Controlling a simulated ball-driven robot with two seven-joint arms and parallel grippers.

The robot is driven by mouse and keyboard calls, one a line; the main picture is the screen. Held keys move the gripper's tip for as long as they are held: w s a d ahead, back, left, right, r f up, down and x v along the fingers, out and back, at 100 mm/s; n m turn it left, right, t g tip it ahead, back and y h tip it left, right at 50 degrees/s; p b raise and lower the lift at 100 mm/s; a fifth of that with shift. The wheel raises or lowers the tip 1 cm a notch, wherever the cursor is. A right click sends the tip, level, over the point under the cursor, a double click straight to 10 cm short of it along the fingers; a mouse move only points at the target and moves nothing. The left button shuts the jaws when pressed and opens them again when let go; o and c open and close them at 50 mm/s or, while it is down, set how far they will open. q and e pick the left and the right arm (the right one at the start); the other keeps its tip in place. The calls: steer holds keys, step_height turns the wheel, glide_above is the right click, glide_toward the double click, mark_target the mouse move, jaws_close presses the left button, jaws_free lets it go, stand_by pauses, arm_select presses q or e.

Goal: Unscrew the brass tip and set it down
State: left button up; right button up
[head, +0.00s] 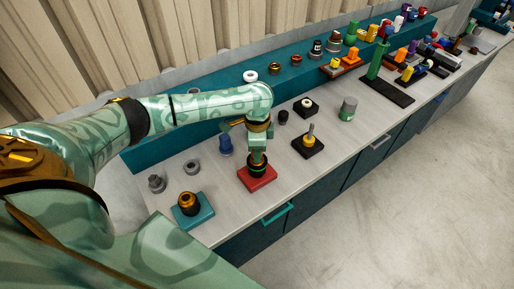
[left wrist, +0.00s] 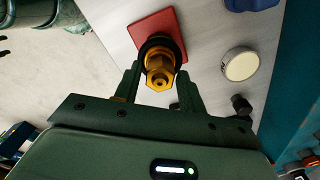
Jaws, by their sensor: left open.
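The brass tip (left wrist: 159,75) has a hex-shaped end and sits on a dark round body on the red base plate (left wrist: 152,24). In the head view the red base (head: 258,184) stands on the bench below my left gripper (head: 258,160), which points down and hides most of the tip. In the left wrist view my left gripper (left wrist: 160,92) is open. Its two fingers are on either side of the brass tip, and the picture does not show them clamped on it. My right gripper is in neither view.
A teal base with a dark copper-topped part (head: 188,202) stands at front left. A blue part (head: 226,145) and grey rings are behind. A teal raised shelf (head: 290,75) runs along the back.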

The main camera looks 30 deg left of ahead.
arm_select(q)
steer(key=m, duration=1.1)
steer(key=c, duration=0.5)
steer(key=n, duration=0.6)
steer(key=shift+r+p, duration=2.3)
steer(key=shift+p, duration=0.7)
